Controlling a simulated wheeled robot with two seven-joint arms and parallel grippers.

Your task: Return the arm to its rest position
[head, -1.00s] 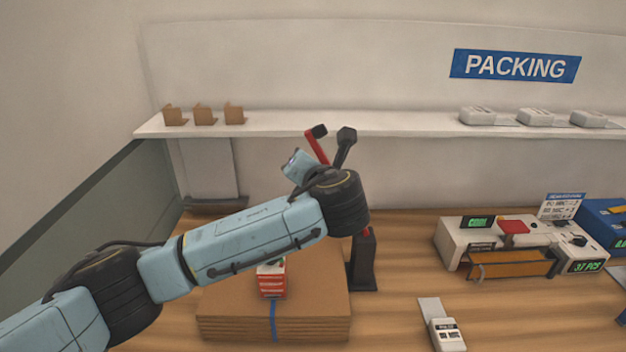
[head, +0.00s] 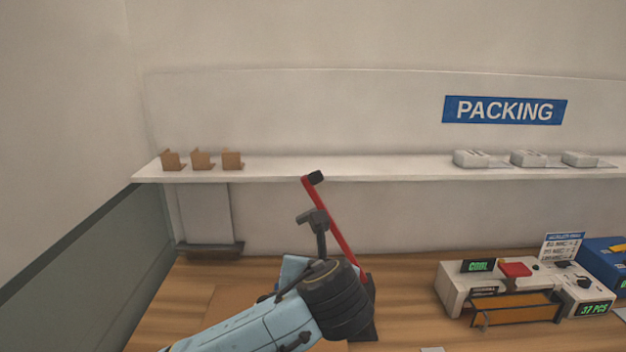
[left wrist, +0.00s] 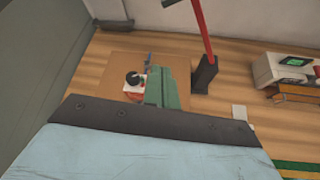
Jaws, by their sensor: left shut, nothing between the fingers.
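My left arm comes in from the bottom left of the head view, with its pale-blue forearm and dark joint (head: 335,298) low in the middle. The hand end of my left gripper (left wrist: 150,120), a dark plate with screws above a pale-blue body, fills the bottom of the left wrist view. The left gripper is shut and empty, but its fingertips cannot be made out. In the head view, the arm covers most of the brown cardboard stack (head: 228,304). My right gripper is not in view.
A red lever (head: 335,228) on a black stand rises close behind the arm. The white shelf (head: 360,168) bears small cardboard pieces and grey devices. The packing machine (head: 455,290) stands right. The wrist view shows a green block (left wrist: 160,88) over the cardboard.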

